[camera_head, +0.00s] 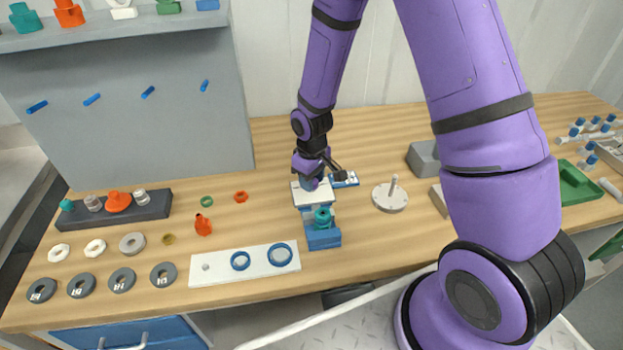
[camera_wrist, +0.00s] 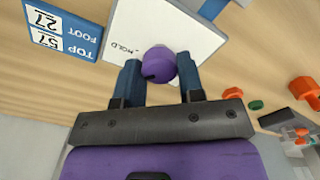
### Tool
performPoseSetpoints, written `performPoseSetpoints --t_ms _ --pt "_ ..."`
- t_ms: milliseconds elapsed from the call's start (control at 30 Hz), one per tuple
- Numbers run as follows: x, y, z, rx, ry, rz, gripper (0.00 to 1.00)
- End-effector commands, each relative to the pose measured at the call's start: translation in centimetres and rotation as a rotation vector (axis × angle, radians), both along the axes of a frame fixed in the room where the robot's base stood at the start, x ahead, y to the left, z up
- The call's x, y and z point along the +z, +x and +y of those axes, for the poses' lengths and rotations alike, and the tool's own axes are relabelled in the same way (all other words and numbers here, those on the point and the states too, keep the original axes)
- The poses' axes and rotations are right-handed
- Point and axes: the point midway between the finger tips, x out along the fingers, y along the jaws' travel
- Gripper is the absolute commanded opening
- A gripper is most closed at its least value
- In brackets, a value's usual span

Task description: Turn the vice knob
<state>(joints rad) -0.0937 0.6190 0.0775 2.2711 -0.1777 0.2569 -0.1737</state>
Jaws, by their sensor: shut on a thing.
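A purple, rounded knob (camera_wrist: 160,62) stands in front of a white plate (camera_wrist: 185,32) that carries printed text, partly readable as "HOLD". My gripper (camera_wrist: 161,82) has its two blue fingers on either side of the knob and is shut on it. In the head view, my gripper (camera_head: 311,182) reaches down over the same white plate (camera_head: 302,197) near the middle of the bench. The fingers and knob are small and mostly hidden there. I cannot tell how far the knob is turned.
A blue block (camera_head: 324,240) with a teal part (camera_head: 323,217) stands just in front of the plate. A blue-and-white label card (camera_head: 347,180) lies beside it. A round grey disc with a post (camera_head: 390,198) stands to the right, and a white strip with blue rings (camera_head: 222,272) lies front left.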

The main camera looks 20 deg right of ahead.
Motion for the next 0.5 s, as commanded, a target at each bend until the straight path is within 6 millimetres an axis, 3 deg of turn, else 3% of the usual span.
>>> performPoseSetpoints --t_ms 500 --pt "0.02 0.07 -0.04 -0.329 0.0 -0.002 0.12"
